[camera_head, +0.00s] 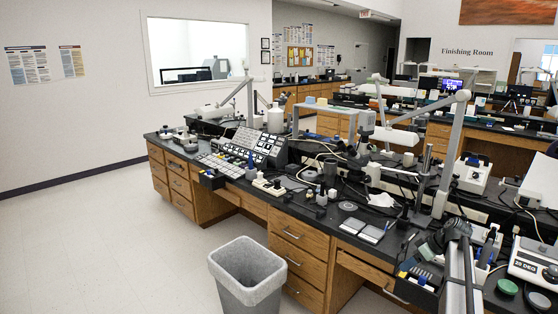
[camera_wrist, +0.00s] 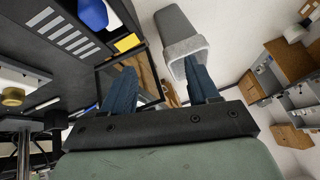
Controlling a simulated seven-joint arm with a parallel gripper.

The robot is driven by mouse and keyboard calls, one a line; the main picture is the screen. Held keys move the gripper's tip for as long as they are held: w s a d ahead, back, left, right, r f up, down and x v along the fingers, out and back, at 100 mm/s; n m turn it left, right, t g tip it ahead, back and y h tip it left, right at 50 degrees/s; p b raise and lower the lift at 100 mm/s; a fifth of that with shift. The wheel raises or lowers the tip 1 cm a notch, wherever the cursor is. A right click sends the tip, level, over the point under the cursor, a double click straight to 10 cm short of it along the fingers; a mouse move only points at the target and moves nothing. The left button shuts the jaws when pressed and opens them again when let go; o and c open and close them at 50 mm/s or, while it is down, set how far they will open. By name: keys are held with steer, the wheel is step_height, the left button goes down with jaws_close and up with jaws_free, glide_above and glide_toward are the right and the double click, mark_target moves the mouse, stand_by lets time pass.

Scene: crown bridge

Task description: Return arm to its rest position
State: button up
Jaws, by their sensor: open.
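My gripper (camera_wrist: 161,78) shows in the wrist view with its two dark blue fingers set wide apart. It is open, with nothing between the fingers. A grey bin (camera_wrist: 176,28) shows beyond the fingertips. To the left are a dark tray edge, a blue item (camera_wrist: 93,13) and a yellow piece (camera_wrist: 127,43). The fingers are hard to make out there.
A black-topped wooden bench (camera_head: 296,223) is crowded with tools, lamp arms and small boxes. A grey bin (camera_head: 246,272) stands on the floor in front of it. A white device (camera_head: 535,262) is at the right edge. The floor at left is clear.

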steer(key=s+a+f+m+g, duration=0.1)
steer(key=s+a+f+g, duration=0.1)
steer(key=s+a+f, duration=0.65)
steer(key=s+a+f+m+g+h, duration=0.15)
steer(key=s+a+f, duration=0.3)
steer(key=f, duration=0.75)
steer(key=s+a+f+m+g, duration=0.2)
steer(key=s+a+f, duration=0.4)
steer(key=f, duration=0.4)
steer(key=s+a+f+g+h, duration=0.1)
steer(key=s+a+f, duration=0.2)
steer(key=s, duration=0.8)
steer(key=s+a+f+m+g+h, duration=0.1)
steer(key=s+a+f, duration=0.3)
steer(key=s, duration=0.7)
steer(key=s+a+f+m+g+h, duration=0.1)
steer(key=s+a+f+g+h, duration=0.1)
steer(key=s+f, duration=0.4)
steer(key=s+a+g, duration=0.1)
steer(key=s, duration=0.4)
steer(key=shift+a, duration=0.25)
